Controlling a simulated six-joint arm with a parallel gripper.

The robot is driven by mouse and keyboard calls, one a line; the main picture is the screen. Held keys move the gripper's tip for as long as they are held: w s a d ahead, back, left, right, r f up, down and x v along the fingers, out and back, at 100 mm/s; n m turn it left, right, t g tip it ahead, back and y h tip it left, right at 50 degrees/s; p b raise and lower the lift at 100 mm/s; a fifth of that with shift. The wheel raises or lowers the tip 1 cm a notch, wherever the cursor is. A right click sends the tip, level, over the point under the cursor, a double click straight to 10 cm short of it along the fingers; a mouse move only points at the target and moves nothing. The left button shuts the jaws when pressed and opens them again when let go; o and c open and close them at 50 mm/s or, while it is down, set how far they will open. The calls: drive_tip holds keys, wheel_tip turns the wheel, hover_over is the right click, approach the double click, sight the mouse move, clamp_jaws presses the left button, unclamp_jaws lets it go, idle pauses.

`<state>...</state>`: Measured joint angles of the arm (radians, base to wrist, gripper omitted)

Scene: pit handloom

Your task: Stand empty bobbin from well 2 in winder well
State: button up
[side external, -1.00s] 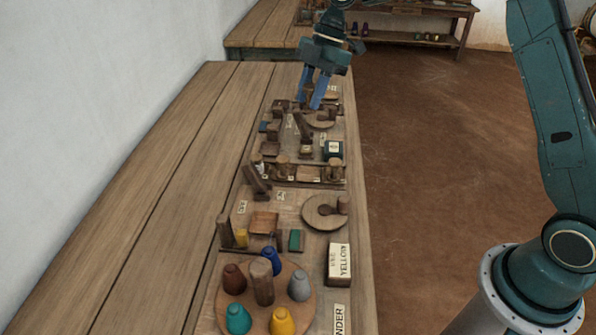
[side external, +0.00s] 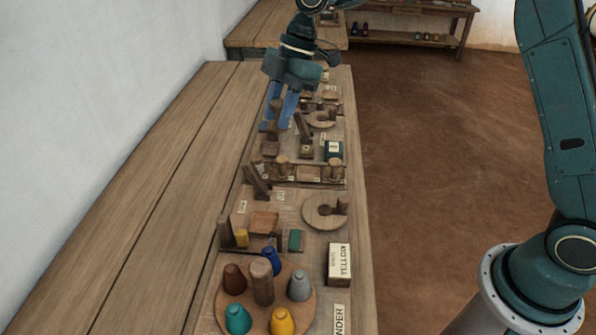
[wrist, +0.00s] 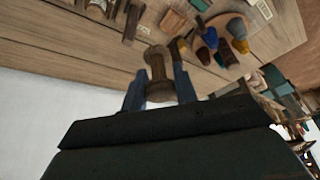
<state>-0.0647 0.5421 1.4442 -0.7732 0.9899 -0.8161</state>
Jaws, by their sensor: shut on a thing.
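My gripper (side external: 281,118) is over the far left part of the row of wooden fixtures in the side view, its blue fingers pointing down. In the wrist view my gripper (wrist: 160,88) is shut on a bare brown wooden bobbin (wrist: 158,68), a spool with flared ends and no thread visible. The bobbin is small and partly hidden by the fingers in the side view. A label reading "NDER" (side external: 339,320) lies at the near front edge. I cannot make out the winder well or well 2.
A round board (side external: 307,318) with several coloured cones stands near the front. Upright posts (side external: 256,180) rise along the row. The left planks (side external: 130,210) are clear.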

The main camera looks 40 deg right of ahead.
hover_over(258, 230)
drive_tip(key=d, duration=0.2)
wheel_tip(258, 230, down, 15)
drive_tip(key=shift+a+f, duration=0.1)
idle(0.5)
drive_tip(key=shift+f, duration=0.1)
drive_tip(key=shift+f, duration=2.05)
drive_tip(key=shift+f, duration=0.15)
drive_tip(key=o, duration=0.9)
drive_tip(key=shift+v, duration=6.2)
